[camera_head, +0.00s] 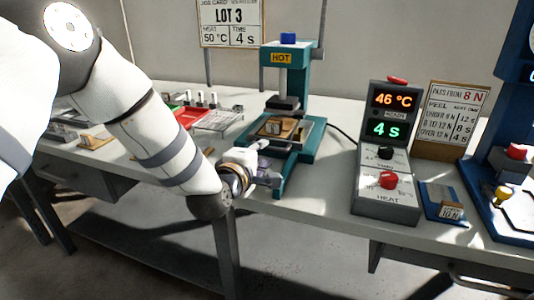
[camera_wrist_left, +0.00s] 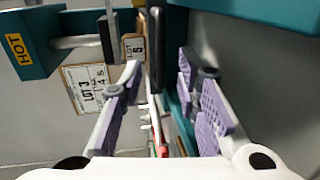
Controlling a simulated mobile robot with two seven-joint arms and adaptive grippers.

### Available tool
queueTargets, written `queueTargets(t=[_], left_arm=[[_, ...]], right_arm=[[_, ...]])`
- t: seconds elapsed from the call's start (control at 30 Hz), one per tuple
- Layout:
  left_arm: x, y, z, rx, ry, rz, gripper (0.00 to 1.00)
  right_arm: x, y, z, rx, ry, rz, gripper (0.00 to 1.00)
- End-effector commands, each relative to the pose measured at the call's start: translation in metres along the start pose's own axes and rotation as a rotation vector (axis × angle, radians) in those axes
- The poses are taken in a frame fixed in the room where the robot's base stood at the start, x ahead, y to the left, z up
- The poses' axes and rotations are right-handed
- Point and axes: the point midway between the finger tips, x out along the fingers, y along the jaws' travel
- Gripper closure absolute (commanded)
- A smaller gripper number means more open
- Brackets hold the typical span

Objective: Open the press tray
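The teal press (camera_head: 285,90) with a HOT label stands on the bench at the middle of the head view. It also shows on the left of the wrist view (camera_wrist_left: 30,42). Its press tray (camera_head: 310,133) sits at the base under the press head, with a small wooden block (camera_head: 274,127) on it. My left gripper (camera_head: 268,176) is at the near side of the press base. In the wrist view my left gripper (camera_wrist_left: 155,72) has its lavender-padded fingers spread apart, with the tray edge beyond them. I cannot tell whether they touch it. My right gripper is in neither view.
A grey control box (camera_head: 388,150) reading 46 °C and 4 s stands right of the press. A blue pad (camera_head: 440,200) and a blue machine (camera_head: 500,170) are farther right. A red tray (camera_head: 188,116) and a wire rack (camera_head: 217,120) lie left.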

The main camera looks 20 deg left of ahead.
Motion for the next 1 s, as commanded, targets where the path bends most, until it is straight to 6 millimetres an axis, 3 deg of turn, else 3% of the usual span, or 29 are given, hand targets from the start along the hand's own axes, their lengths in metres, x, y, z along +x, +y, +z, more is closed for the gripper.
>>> queueTargets(t=[0.2, 0.47, 0.5, 0.63, 1.0], left_arm=[[0.031, -0.002, 0.000, 0.001, 0.000, -0.002, 0.70], [0.034, -0.001, 0.000, 0.000, 0.000, -0.003, 0.70], [0.034, -0.001, 0.000, 0.000, 0.000, -0.003, 0.72], [0.034, -0.001, 0.000, 0.000, 0.000, -0.002, 1.00], [0.030, 0.000, 0.000, 0.001, 0.000, -0.001, 1.00]], right_arm=[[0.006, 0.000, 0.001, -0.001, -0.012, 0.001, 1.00], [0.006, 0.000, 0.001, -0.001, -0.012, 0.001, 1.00], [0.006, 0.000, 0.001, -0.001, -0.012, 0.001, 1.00], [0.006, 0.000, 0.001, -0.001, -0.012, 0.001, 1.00], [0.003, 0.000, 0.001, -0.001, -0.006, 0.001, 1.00]])
